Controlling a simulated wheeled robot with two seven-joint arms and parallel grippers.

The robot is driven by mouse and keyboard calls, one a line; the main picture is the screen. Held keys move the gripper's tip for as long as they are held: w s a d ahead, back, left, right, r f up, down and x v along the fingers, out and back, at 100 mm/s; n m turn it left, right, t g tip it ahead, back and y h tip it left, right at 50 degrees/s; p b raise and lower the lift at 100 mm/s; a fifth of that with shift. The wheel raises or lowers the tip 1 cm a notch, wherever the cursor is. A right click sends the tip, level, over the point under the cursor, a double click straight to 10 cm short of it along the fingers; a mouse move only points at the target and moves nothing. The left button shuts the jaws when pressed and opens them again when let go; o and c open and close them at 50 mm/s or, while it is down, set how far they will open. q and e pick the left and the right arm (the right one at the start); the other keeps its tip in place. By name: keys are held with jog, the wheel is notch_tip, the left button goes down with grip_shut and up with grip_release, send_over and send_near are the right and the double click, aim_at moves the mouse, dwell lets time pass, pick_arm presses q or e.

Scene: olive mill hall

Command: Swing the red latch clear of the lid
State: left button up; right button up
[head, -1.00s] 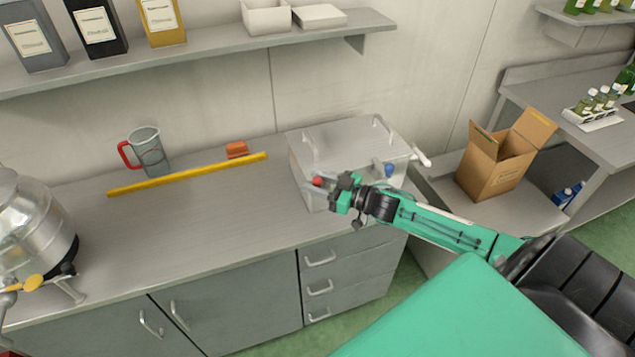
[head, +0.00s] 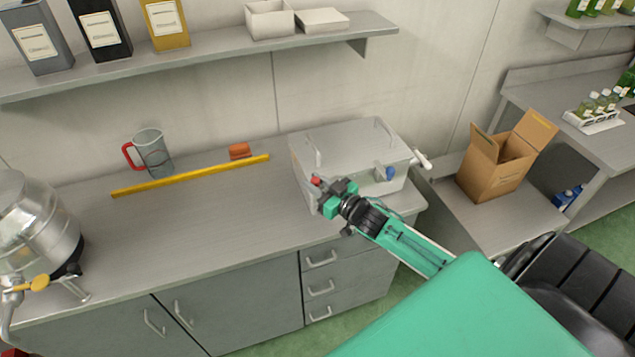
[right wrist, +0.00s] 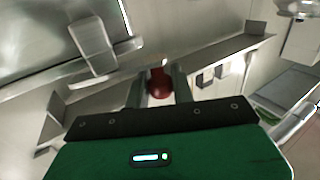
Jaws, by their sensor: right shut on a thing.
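A metal box with a lid (head: 350,140) and two lid handles stands at the right end of the counter. A red latch (head: 315,181) shows at the box's front left, and a blue latch (head: 388,174) at its front right. My right gripper (head: 318,188) is at the red latch, coming from the lower right. In the right wrist view the red knob (right wrist: 159,84) sits between the two fingers, which are shut on it. The gripper hides the latch's lower part, so I cannot tell if it still overlaps the lid. My left gripper is out of view.
A metal vessel (head: 35,225) stands far left. An open cardboard box (head: 490,170) is to the right. The counter's front middle is clear.

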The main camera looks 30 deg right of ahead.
jog(key=m+h, duration=0.1)
jog(key=h, duration=0.1)
jog(key=shift+w+m+t+h, duration=0.3)
jog(key=shift+w+m, duration=0.05)
jog(key=shift+m, duration=0.05)
jog(key=shift+w+r+m+h, duration=0.1)
jog(key=shift+w+m+h, duration=0.15)
jog(key=shift+m+h, duration=0.6)
jog(key=shift+d+h, duration=0.1)
jog(key=shift+h, duration=0.45)
jog(key=o, duration=0.9)
jog(key=shift+w, duration=0.1)
jog(key=shift+s+b, duration=0.25)
jog(key=shift+b, duration=0.1)
jog(key=shift+s+a+b, duration=0.2)
jog(key=shift+s+b, duration=0.95)
jog(key=shift+s, duration=2.2)
jog(key=shift+s+a+b, duration=0.2)
jog(key=shift+s+b, duration=0.9)
jog(key=shift+s, duration=2.2)
